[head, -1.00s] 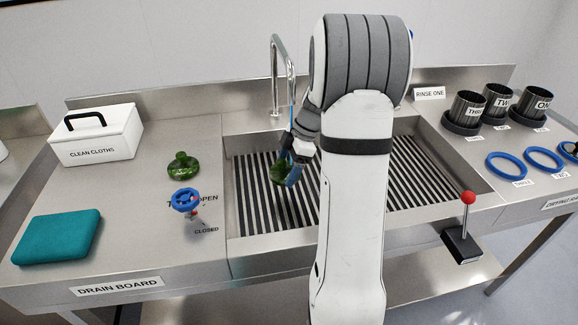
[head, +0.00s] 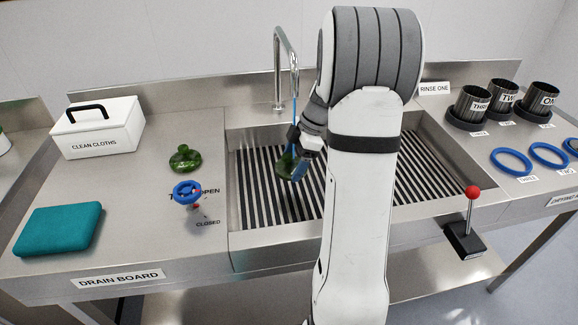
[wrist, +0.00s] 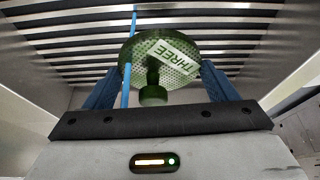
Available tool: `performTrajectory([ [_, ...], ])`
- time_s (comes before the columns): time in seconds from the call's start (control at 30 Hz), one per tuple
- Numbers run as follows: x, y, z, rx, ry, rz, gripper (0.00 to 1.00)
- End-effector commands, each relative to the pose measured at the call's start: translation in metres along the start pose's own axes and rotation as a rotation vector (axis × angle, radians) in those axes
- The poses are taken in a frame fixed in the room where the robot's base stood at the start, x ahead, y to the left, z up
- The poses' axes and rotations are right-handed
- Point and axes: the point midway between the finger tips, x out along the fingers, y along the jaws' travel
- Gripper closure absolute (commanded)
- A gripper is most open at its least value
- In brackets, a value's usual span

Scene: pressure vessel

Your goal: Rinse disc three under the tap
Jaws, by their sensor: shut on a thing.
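My gripper (wrist: 162,80) is shut on disc three (wrist: 178,60), a green perforated disc with a knob and a white THREE label. In the head view, my gripper (head: 298,166) holds the disc (head: 284,167) tilted over the left part of the sink (head: 262,250), below the tap (head: 284,50). A thin blue water stream (head: 294,95) falls from the tap to the disc. In the wrist view the stream (wrist: 126,85) runs at the disc's left edge; I cannot tell exactly where it strikes. The blue tap wheel (head: 187,190) stands by OPEN and CLOSED labels.
Another green knobbed piece (head: 185,158) lies on the drain board, near a teal cloth (head: 58,229) and the CLEAN CLOTHS box (head: 98,130). Dark cylinders (head: 472,102) and blue rings (head: 511,162) stand at right, with a red-knobbed lever (head: 472,192) in front.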

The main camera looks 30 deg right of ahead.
Motion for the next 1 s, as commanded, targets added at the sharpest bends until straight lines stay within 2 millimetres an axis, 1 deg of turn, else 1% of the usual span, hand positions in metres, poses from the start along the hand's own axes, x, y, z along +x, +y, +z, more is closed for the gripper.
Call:
performTrajectory([
  [0.23,0.0034,0.0054,-0.0064,-0.002,0.0,0.0,0.48],
  [0.43,0.0031,0.0065,-0.0078,0.0,0.0,0.001,0.48],
  [1.0,-0.0003,-0.0011,0.0013,0.0,0.001,0.0,0.48],
])
